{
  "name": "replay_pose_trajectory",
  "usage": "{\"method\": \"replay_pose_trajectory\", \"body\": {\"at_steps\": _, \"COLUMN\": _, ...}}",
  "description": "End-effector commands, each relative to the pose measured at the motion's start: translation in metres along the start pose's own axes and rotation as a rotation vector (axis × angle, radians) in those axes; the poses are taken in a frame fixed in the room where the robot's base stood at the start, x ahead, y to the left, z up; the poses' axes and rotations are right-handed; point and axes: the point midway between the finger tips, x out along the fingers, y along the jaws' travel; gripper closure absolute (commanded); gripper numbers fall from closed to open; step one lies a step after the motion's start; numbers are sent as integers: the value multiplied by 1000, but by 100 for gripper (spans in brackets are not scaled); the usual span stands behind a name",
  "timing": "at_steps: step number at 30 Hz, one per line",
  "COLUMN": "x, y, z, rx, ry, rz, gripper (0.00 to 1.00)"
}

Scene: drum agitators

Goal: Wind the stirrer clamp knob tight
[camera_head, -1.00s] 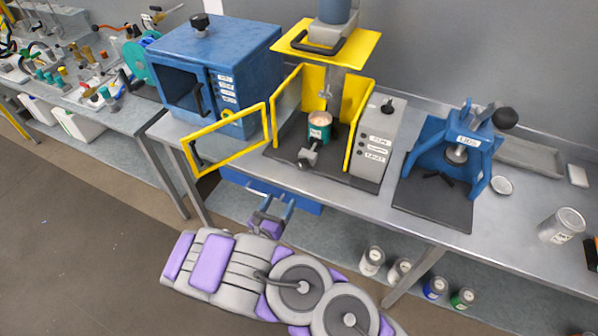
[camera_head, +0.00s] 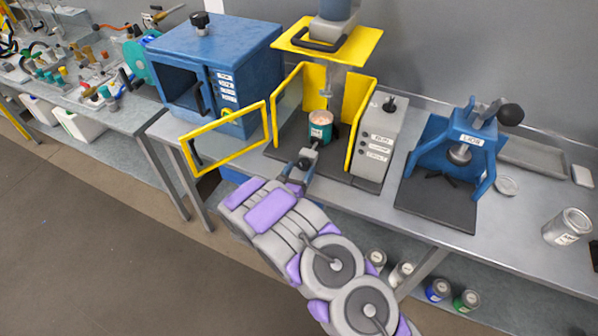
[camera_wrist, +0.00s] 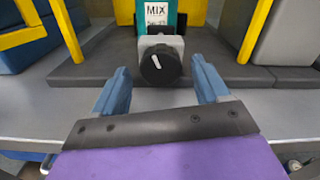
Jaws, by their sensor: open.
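The clamp knob (camera_wrist: 160,65) is a round black knob with a white mark, on a grey clamp block in front of the teal can labelled MIX (camera_wrist: 157,14). My gripper (camera_wrist: 163,82) is open, with one blue finger on each side of the knob and a little nearer to me. No contact shows in the wrist view. In the head view the can (camera_head: 321,125) stands on the dark base of the yellow-framed stirrer (camera_head: 361,95). My gripper (camera_head: 303,167) there reaches the clamp from the front and partly hides the knob.
A yellow-framed door (camera_head: 228,139) stands open at the left of the stirrer. A blue oven-like box (camera_head: 215,65) is behind it. A grey control box (camera_head: 378,140) is close on the right, then a blue press (camera_head: 455,150). The metal bench edge runs below.

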Motion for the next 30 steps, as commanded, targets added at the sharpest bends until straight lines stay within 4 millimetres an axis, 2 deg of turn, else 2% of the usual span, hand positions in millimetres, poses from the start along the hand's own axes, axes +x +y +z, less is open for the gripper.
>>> {"method": "replay_pose_trajectory", "body": {"at_steps": 6, "x": 0, "y": 0, "z": 0, "rx": 0, "ry": 0, "rz": 0, "gripper": 27}}
{"method": "replay_pose_trajectory", "body": {"at_steps": 23, "x": 0, "y": 1, "z": 0, "rx": 1, "ry": 0, "rz": 1, "gripper": 81}}
{"method": "replay_pose_trajectory", "body": {"at_steps": 30, "x": 0, "y": 1, "z": 0, "rx": 20, "ry": 0, "rz": 2, "gripper": 81}}
